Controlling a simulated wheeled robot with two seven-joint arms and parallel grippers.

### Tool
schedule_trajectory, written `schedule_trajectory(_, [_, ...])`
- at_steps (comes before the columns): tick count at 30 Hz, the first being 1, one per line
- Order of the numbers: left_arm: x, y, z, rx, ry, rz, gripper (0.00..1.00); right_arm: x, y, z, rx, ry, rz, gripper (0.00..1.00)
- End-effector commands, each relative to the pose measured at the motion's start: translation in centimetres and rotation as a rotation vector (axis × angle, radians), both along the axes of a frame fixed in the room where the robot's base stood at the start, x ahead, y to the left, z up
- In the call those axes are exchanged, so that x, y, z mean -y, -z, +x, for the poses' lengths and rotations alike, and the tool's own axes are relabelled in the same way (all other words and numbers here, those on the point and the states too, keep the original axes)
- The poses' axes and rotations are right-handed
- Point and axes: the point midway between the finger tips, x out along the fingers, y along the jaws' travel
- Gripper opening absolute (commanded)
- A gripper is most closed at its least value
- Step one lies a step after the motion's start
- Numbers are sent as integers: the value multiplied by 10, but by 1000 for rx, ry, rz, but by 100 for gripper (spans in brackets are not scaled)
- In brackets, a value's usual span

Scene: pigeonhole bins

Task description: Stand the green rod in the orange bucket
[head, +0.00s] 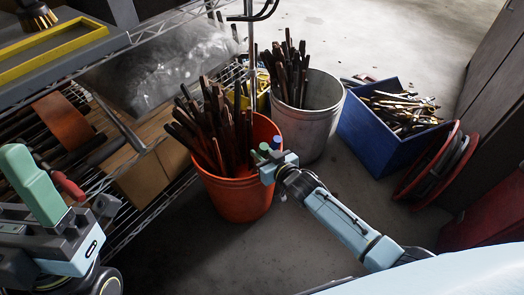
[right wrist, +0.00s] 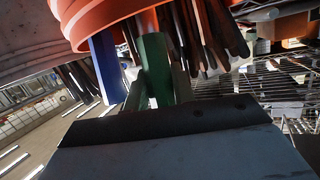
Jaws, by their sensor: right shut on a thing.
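The orange bucket (head: 236,200) stands on the floor in the middle of the head view, with several dark rods (head: 215,125) leaning in it. My right gripper (head: 272,163) is at the bucket's right rim, shut on the green rod (head: 263,147), whose top shows just above the jaws. In the right wrist view the green rod (right wrist: 154,68) rises from the jaws across the orange rim (right wrist: 100,20); its lower end is hidden.
A grey metal bucket (head: 322,125) with dark rods stands behind the orange one. A blue crate (head: 375,140) of metal pieces and a red reel (head: 440,165) are to the right. A wire shelf (head: 150,140) with a cardboard box (head: 170,155) flanks the left. Floor in front is clear.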

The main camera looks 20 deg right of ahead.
Motion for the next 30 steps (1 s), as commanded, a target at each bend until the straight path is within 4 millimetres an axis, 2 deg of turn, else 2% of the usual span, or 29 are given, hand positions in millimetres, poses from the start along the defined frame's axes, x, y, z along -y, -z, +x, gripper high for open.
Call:
schedule_trajectory(25, [0, 0, 0, -1, 0, 0, 58, -4, 22, 6, 5, -1, 2, 0])
schedule_trajectory(26, [0, 0, 0, -1, 0, 0, 58, -4, 22, 6, 6, 0, 2, 26])
schedule_trajectory(27, [0, 0, 0, -1, 0, 0, 58, -4, 22, 6, 6, 0, 2, 32])
schedule_trajectory(30, [0, 0, 0, -1, 0, 0, 58, -3, 22, 5, 4, -1, 1, 32])
